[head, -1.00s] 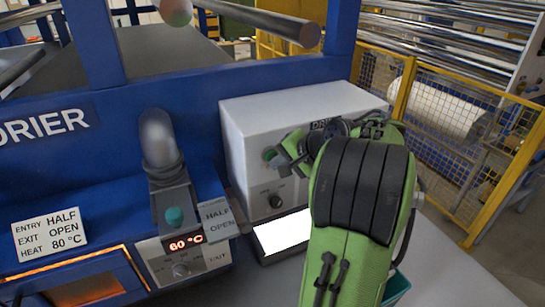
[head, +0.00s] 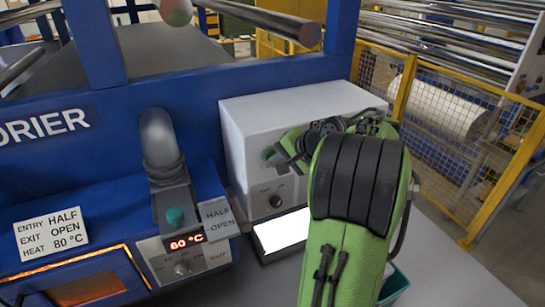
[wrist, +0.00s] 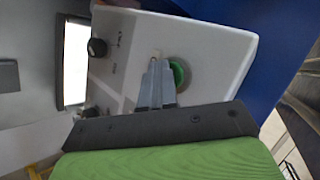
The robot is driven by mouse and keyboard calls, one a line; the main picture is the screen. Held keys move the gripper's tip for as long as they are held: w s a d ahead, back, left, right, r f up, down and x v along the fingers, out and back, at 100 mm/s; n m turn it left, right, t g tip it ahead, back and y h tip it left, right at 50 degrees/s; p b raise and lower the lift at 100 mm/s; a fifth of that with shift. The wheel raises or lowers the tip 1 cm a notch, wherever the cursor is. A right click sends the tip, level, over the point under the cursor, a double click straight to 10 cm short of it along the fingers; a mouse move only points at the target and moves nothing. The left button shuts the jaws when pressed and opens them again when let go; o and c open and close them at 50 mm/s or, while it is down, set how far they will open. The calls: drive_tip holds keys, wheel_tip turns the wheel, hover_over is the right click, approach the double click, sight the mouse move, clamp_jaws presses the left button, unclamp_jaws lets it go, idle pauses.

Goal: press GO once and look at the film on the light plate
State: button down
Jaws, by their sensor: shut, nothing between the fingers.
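A green round button (wrist: 179,74) sits on the face of a white box, partly behind my fingers in the wrist view. In the head view the button (head: 268,154) shows small at the left of the box's front. No GO lettering is readable on it. My gripper (wrist: 157,60) is shut and empty, its tips right at the button's edge; I cannot tell whether they touch. In the head view my arm hides much of the gripper. The light plate (head: 283,232) glows plain white below the box, and also shows in the wrist view (wrist: 75,62). I see no film on it.
The white box (head: 240,125) has a dark knob (head: 275,201). A yellow fence (head: 450,135) stands at right.

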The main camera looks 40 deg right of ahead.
drive_tip(key=shift+s, duration=0.1)
drive_tip(key=shift+s+a, duration=0.25)
drive_tip(key=shift+s, duration=0.5)
drive_tip(key=shift+b, duration=0.3)
drive_tip(key=shift+s+a+b, duration=0.2)
drive_tip(key=shift+s+a, duration=0.05)
drive_tip(key=shift+s, duration=0.55)
drive_tip(key=shift+s+a+b, duration=0.15)
drive_tip(key=shift+s+a, duration=0.05)
drive_tip(key=shift+s, duration=0.6)
drive_tip(key=shift+s+a+b, duration=0.2)
drive_tip(key=shift+s+a, duration=0.05)
drive_tip(key=shift+s, duration=0.55)
